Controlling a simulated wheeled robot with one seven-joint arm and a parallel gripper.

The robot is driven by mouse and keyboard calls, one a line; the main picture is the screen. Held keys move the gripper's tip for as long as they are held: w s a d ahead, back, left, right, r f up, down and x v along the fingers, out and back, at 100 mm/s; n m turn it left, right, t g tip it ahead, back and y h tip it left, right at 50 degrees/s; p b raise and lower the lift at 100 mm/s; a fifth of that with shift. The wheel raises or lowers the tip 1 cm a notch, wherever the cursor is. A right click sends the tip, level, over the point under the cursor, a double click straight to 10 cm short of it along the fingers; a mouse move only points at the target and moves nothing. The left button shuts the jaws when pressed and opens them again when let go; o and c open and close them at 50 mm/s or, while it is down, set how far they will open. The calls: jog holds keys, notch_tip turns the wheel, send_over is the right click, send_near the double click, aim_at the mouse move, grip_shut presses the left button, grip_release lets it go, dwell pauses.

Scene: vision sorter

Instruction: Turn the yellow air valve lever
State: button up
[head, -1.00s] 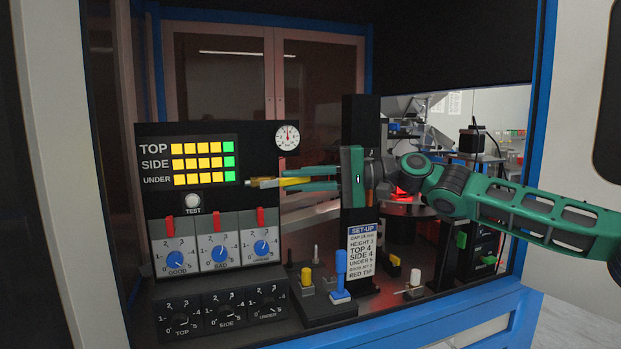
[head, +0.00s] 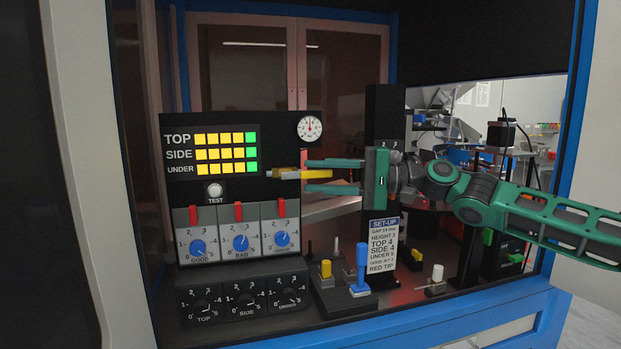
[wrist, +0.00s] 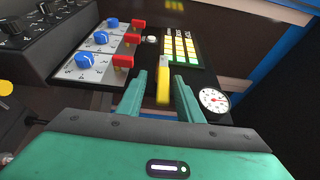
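The yellow air valve lever (head: 312,174) sticks out sideways from the right part of the black control panel (head: 290,130), below the round gauge (head: 310,127). It also shows in the wrist view (wrist: 163,84), lying between my two green fingers. My gripper (head: 306,175) is open, with one finger above the lever and one below it in the head view. In the wrist view my gripper (wrist: 163,82) shows a gap on each side of the lever.
The panel has yellow and green lamps (head: 226,145), a white test button (head: 215,188), and blue knobs (head: 240,243) under red switches (head: 239,211). Black dials (head: 245,300) sit below. A dark post with a set-up card (head: 384,247) and a blue-handled part (head: 361,267) stand below my gripper.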

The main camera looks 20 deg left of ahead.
jog(key=shift+w, duration=0.1)
jog(key=v, duration=1)
jog(key=shift+d, duration=0.35)
jog(key=shift+w, duration=0.15)
